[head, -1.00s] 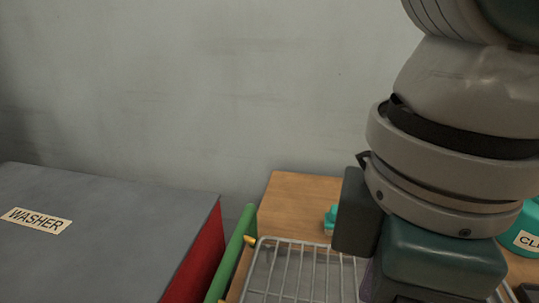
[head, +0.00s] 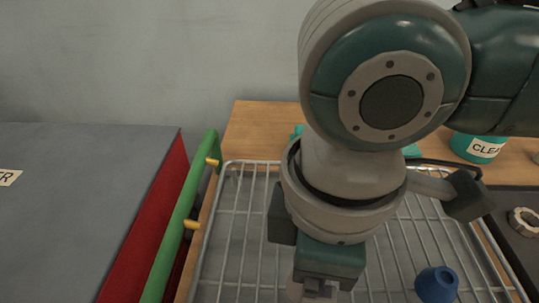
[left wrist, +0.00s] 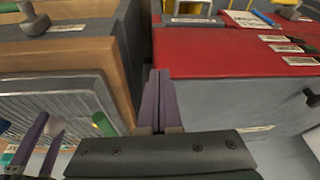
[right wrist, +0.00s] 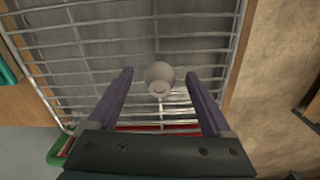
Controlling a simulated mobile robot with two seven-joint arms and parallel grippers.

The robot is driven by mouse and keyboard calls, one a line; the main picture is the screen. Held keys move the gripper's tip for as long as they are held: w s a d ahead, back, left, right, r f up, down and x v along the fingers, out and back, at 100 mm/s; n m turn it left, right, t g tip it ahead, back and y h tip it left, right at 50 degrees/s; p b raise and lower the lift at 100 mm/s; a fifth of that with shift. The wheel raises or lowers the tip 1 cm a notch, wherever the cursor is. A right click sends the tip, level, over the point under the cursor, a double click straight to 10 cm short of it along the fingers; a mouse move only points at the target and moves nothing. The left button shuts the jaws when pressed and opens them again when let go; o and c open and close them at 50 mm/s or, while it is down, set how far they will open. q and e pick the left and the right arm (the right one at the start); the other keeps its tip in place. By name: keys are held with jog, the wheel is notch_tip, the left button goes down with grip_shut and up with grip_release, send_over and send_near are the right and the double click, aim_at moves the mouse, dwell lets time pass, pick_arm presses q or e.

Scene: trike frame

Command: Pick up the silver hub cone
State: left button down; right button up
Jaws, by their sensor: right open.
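The silver hub cone (right wrist: 158,76) shows in the right wrist view as a pale, rounded piece on the wire rack (right wrist: 100,65). It appears between the spread fingertips of my right gripper (right wrist: 160,74), which is open and empty. I cannot tell how far the tips are above the cone. In the head view my right gripper (head: 325,288) points down over the rack, and its body hides most of the fingers. In the left wrist view my left gripper (left wrist: 158,90) has its fingers together, with nothing seen between them. It is out of the head view.
A blue cone (head: 437,285) stands on the rack to the right of my right gripper. A green rail (head: 182,215) runs along the rack's left side, beside a grey-topped red cabinet (head: 75,190). A teal labelled container (head: 478,147) and a metal ring (head: 522,222) are farther right.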

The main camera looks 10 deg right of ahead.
grip_shut()
dwell(0.5)
jog(key=shift+r, duration=0.15)
